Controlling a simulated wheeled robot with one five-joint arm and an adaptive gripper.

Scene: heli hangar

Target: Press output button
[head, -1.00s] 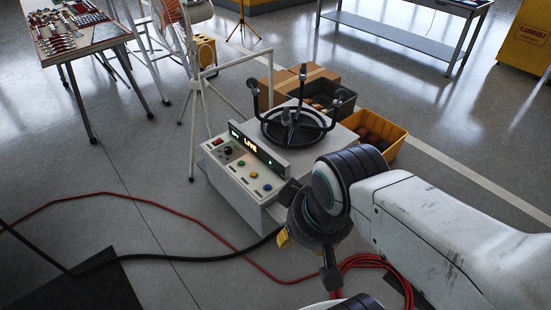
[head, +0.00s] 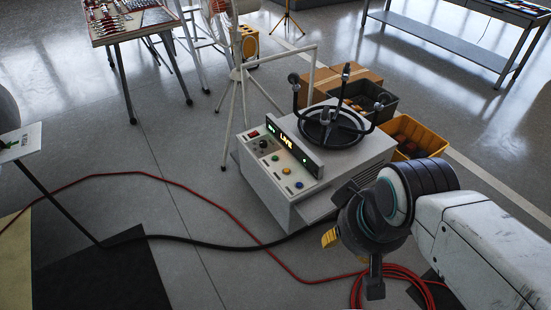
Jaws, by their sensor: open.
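A pale grey box-shaped unit (head: 285,185) stands on the floor near the middle of the head view. I cannot read which is the output button. My gripper (head: 374,275) is open, right of and nearer than the panel, apart from it. My wrist hides part of its fingers.
A black ring fixture with upright arms (head: 335,127) sits on top of the unit. A yellow bin (head: 437,137) and cardboard box (head: 350,82) stand behind it. A red cable (head: 215,202) and black cable (head: 200,243) cross the floor. A white tripod (head: 238,75) stands left of the unit.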

